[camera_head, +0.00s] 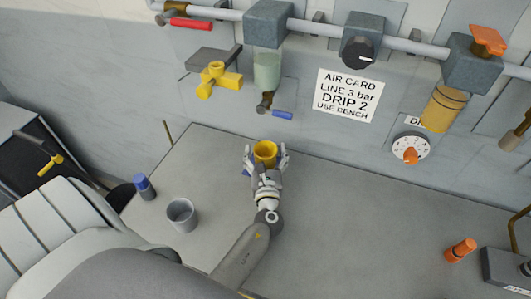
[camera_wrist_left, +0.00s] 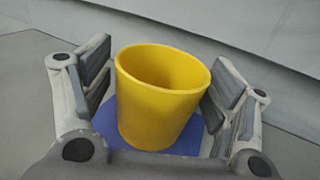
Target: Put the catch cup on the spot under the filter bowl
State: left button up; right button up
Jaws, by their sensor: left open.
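A yellow cup (camera_head: 265,151), which looks like the catch cup, stands upright on a blue spot on the bench (camera_head: 330,225). The blue spot (camera_wrist_left: 185,146) shows around the cup's base in the left wrist view. The filter bowl (camera_head: 267,72), pale green and clear, hangs on the wall pipe above the cup, with a blue-handled drain below it. My left gripper (camera_head: 266,160) is open around the yellow cup (camera_wrist_left: 160,98). In the left wrist view its fingers (camera_wrist_left: 160,90) stand on both sides with gaps to the cup. My right gripper is not in view.
A grey cup (camera_head: 182,215) and a blue-capped bottle (camera_head: 144,187) stand to the left on the bench. An orange-topped item (camera_head: 460,250) lies at the right. The drain's blue handle (camera_head: 282,114) hangs above the gripper. The bench middle right is clear.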

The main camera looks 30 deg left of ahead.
pick_arm(q)
jog(key=shift+r, duration=0.2)
jog(key=v, duration=1.2)
dwell(0.6)
dwell(0.4)
